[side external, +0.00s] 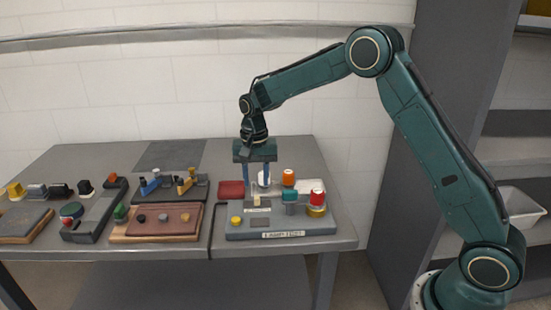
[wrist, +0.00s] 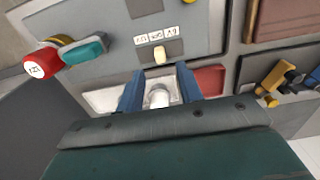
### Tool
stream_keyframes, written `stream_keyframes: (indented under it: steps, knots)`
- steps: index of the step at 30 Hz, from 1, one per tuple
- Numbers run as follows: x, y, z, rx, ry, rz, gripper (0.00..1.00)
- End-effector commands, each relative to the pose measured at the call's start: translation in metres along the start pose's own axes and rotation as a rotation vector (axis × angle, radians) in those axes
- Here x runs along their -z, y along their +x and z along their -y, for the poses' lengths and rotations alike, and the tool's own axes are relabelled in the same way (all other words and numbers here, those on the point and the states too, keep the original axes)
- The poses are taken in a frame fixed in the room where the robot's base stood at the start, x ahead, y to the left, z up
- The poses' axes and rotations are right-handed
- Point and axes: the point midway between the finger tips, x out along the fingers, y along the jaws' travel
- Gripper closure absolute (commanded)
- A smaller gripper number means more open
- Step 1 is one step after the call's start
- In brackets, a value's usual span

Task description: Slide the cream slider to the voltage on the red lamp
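The cream slider (wrist: 160,54) is a small knob on the grey lamp test board (side external: 330,228), beside a white strip of voltage marks (wrist: 157,36) too small to read surely. It also shows in the side view (side external: 257,202). The red lamp (wrist: 43,62) sits on a yellow base at the board's right in the side view (side external: 317,198); its white label seems to begin with 12. My gripper (wrist: 158,75) is open above the back of the board, its blue fingers apart. The slider lies beyond the fingertips, not between them. A white lamp (wrist: 158,96) shows between the fingers, with gaps on both sides.
A teal block (wrist: 85,50) stands next to the red lamp. An orange lamp (side external: 289,178) and a red pad (side external: 231,189) are at the back of the board. A yellow button (side external: 236,221) is at its front left. Other boards with knobs fill the table's left side.

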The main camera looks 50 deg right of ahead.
Motion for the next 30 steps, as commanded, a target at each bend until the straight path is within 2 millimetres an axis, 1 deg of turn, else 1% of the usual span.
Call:
stream_keyframes:
  steps: [1, 6, 12, 17, 24, 25, 29, 30]
  knots:
    - [0.0, 0.009, 0.0, -0.002, 0.0, 0.002, 0.64]
    - [0.0, 0.033, 0.0, -0.002, 0.0, 0.002, 0.64]
    - [0.0, 0.05, 0.0, -0.001, 0.0, 0.001, 0.64]
    - [0.0, 0.055, 0.0, 0.0, 0.0, 0.0, 0.64]
    - [0.0, 0.056, 0.0, 0.0, 0.0, 0.0, 0.64]
    - [0.0, 0.056, 0.0, 0.0, 0.0, 0.0, 0.66]
    - [0.0, 0.055, 0.0, 0.0, 0.0, 0.0, 0.91]
    - [0.0, 0.055, 0.0, 0.0, 0.0, 0.0, 0.99]
